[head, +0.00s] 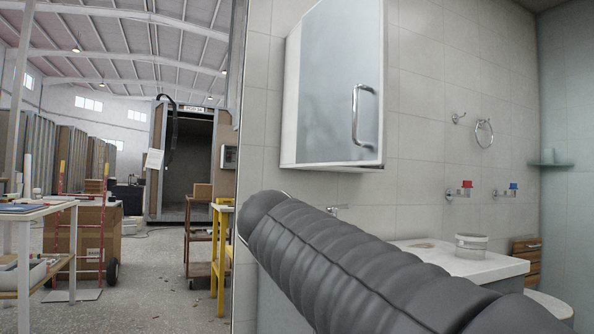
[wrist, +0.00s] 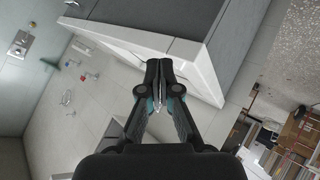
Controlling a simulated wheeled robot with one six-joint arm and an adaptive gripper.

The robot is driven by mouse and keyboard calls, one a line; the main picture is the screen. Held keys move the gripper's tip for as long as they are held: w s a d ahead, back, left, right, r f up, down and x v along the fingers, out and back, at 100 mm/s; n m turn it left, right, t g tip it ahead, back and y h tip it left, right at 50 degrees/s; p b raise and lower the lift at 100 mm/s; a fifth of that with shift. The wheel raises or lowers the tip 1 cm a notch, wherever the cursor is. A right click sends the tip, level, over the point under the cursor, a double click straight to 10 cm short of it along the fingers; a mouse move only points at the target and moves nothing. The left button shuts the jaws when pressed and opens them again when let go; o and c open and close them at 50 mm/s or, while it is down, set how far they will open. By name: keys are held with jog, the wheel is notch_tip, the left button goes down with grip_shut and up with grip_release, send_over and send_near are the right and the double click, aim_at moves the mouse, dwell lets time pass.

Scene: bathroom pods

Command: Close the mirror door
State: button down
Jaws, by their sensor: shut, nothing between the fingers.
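The mirror cabinet hangs on the tiled wall in the head view, with its pale mirror door (head: 335,85) facing me. A chrome handle (head: 356,115) stands near the door's right edge. I cannot tell whether the door is flush or slightly ajar. In the wrist view, the white edge of the cabinet (wrist: 205,85) runs diagonally past the fingertips. My gripper (wrist: 160,65) is shut and empty, its tips close to that edge; I cannot tell if they touch. In the head view my gripper is out of sight and my ribbed grey arm fills the foreground.
Below the cabinet, a white washbasin counter (head: 465,265) holds a small tub (head: 471,246). Hooks with red (head: 466,184) and blue (head: 513,186) tops and a towel ring (head: 484,134) are on the wall. Left of the wall's edge is open workshop floor (head: 150,290).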

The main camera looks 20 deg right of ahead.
jog(key=w+a+r+m+h, duration=0.1)
jog(key=w+r+m+h, duration=0.2)
jog(key=r, duration=0.4)
jog(key=w+a+r+m+h, duration=0.1)
jog(key=w+r+m+h, duration=0.15)
jog(key=r, duration=0.45)
jog(key=m+g+h, duration=0.4)
jog(key=m, duration=0.4)
send_near(365, 161)
jog(key=d, duration=0.7)
jog(key=shift+w, duration=0.3)
jog(key=shift+t+b, duration=0.3)
jog(key=shift+t, duration=0.1)
